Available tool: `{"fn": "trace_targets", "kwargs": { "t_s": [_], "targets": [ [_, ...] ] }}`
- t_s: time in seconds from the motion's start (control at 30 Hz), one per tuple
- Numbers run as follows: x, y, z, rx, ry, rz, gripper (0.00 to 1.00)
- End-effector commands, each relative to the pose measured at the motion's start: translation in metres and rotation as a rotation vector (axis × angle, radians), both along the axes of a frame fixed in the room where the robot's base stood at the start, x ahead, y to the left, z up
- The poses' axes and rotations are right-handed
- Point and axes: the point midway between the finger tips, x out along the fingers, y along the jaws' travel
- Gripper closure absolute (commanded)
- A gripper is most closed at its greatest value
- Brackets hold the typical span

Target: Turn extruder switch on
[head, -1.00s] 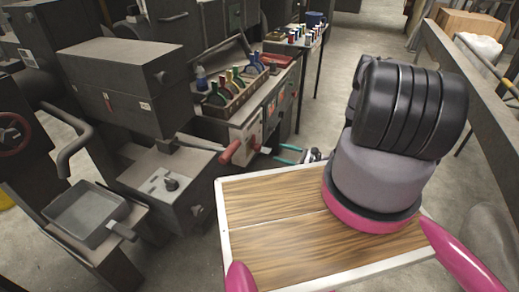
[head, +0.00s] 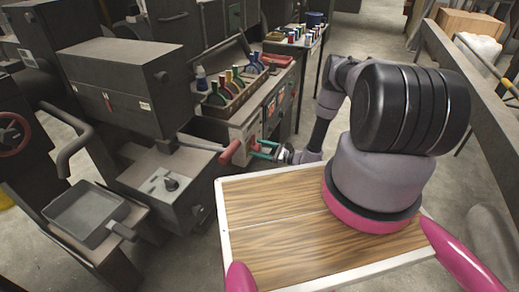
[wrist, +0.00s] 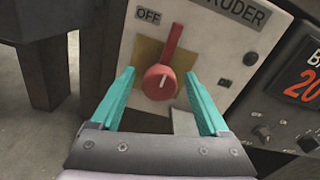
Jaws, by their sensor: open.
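The extruder switch (wrist: 160,82) is a red knob with a long handle on a white panel, over a tan square. Its handle points up and slightly right, close to the OFF label (wrist: 148,16). The ON label (wrist: 224,85) is to the right of the knob. My gripper (wrist: 159,78) is open, with one teal finger on each side of the knob. I see gaps between the fingers and the knob; the depth is hard to judge. In the head view, my gripper (head: 264,150) is at the front of the machine panel.
In the head view, a red-handled lever (head: 230,152) sticks out just left of my gripper. A tray of colored bottles (head: 232,92) stands on the machine above. In the wrist view, a dark panel with a red display (wrist: 304,85) and small knobs is at right.

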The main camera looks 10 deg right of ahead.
Motion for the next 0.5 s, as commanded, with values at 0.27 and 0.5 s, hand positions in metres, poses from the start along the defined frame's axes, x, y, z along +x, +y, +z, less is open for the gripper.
{"fn": "trace_targets", "kwargs": {
  "t_s": [0.27, 0.5],
  "targets": [
    [0.0, -0.0002, 0.0, 0.0, 0.0, 0.0, 0.79],
    [0.0, -0.0004, 0.0, 0.004, 0.005, 0.0, 1.0]
  ]
}}
